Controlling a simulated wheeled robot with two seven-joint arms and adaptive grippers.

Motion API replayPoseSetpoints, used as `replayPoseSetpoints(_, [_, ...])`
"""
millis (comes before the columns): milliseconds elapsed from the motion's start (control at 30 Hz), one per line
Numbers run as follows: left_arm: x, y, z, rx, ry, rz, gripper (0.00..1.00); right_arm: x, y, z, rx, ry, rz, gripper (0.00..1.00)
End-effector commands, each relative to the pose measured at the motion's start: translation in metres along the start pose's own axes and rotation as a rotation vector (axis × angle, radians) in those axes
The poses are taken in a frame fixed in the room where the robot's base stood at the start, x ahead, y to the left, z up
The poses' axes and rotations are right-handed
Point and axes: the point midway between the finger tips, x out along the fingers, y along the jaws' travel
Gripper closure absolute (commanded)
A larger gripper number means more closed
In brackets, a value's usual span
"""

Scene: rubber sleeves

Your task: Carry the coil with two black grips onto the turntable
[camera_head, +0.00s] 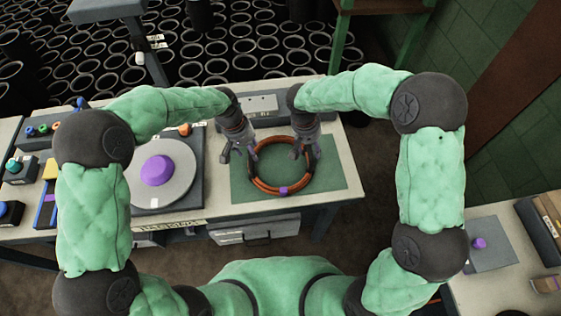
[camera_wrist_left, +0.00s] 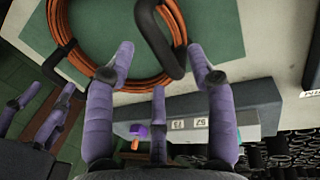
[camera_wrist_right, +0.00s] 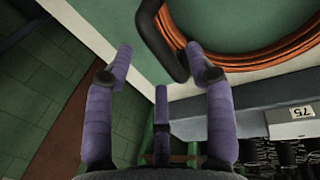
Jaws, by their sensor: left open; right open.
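The orange coil (camera_head: 264,188) lies flat on the green mat (camera_head: 330,182), with a purple tag at its front. Its left black grip (camera_wrist_left: 152,32) shows between the spread fingertips of my left gripper (camera_wrist_left: 160,52) in the left wrist view. Its right black grip (camera_wrist_right: 158,38) shows between the open fingertips of my right gripper (camera_wrist_right: 158,58) in the right wrist view. Both grippers are open, at opposite sides of the coil; I cannot tell whether the fingers touch the grips. The turntable (camera_head: 180,190) is a grey disc with a purple hub, left of the mat.
A grey box (camera_head: 262,105) with labels stands behind the mat. Small coloured parts and dark blocks (camera_head: 18,170) crowd the table's left end. Many black sleeves (camera_head: 270,62) stand behind the table. A second table (camera_head: 490,285) is at right.

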Motion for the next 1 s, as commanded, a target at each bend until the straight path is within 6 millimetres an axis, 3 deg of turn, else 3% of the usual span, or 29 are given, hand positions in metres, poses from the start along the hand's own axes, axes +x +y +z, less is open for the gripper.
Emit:
replayPoseSetpoints(100, [0.018,0.0,0.001,-0.001,-0.002,0.0,0.45,0.018,0.0,0.001,0.001,-0.003,0.0,0.45])
replayPoseSetpoints(300, [0.036,0.0,0.0,-0.001,-0.001,0.0,0.45,0.035,0.0,0.0,0.0,0.0,-0.001,0.45])
replayPoseSetpoints(700, [0.04,0.0,0.0,-0.001,0.001,0.001,0.45,0.04,0.0,0.0,0.001,0.0,-0.001,0.45])
replayPoseSetpoints(767, [0.04,0.0,0.0,-0.001,0.001,0.001,0.59,0.04,0.0,0.0,0.001,0.0,-0.001,0.6])
replayPoseSetpoints(900, [0.04,0.0,0.0,-0.001,0.001,0.001,0.99,0.04,0.0,0.0,0.001,0.001,-0.001,0.99])
replayPoseSetpoints(1000, [0.04,0.0,0.0,-0.001,0.001,0.001,1.0,0.04,0.0,0.0,0.001,0.0,-0.001,1.0])
